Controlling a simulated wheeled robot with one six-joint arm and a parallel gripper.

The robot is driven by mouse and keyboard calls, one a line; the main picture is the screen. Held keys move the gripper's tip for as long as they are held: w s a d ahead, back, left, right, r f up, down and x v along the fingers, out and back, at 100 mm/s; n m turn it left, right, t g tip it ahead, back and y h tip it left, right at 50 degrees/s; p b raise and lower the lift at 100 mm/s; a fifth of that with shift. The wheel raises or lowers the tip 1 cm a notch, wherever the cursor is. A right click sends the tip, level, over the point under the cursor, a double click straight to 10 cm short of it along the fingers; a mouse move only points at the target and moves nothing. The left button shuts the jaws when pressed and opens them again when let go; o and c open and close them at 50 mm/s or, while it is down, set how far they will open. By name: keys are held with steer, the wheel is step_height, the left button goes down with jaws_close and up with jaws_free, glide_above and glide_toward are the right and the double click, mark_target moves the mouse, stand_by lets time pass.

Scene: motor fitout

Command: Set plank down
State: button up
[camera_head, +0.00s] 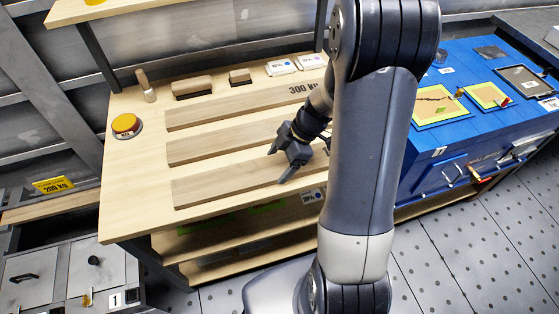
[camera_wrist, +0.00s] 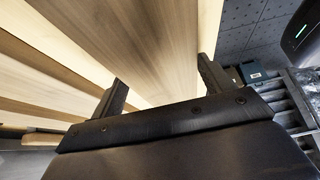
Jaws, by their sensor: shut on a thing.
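Three long wooden planks lie side by side on the light wooden workbench (camera_head: 135,190): a back plank (camera_head: 235,107), a middle plank (camera_head: 220,142) and a front plank (camera_head: 225,183). My gripper (camera_head: 278,166) is over the right part of the front plank, with one finger at each long edge, shut across its width. In the wrist view the held plank (camera_wrist: 150,45) runs away between the two fingers of my gripper (camera_wrist: 163,88). The front plank looks flat and level with the bench; whether it fully touches the top, I cannot tell. My arm hides the planks' right ends.
Small labelled boxes (camera_head: 281,67) are at the back. A blue workbench (camera_head: 470,125) stands right. Bare bench shows at left.

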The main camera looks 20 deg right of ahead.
steer(key=shift+f, duration=0.1)
steer(key=o, duration=1.4)
steer(key=shift+c, duration=0.2)
steer(key=v, duration=1.2)
steer(key=shift+b, duration=0.3)
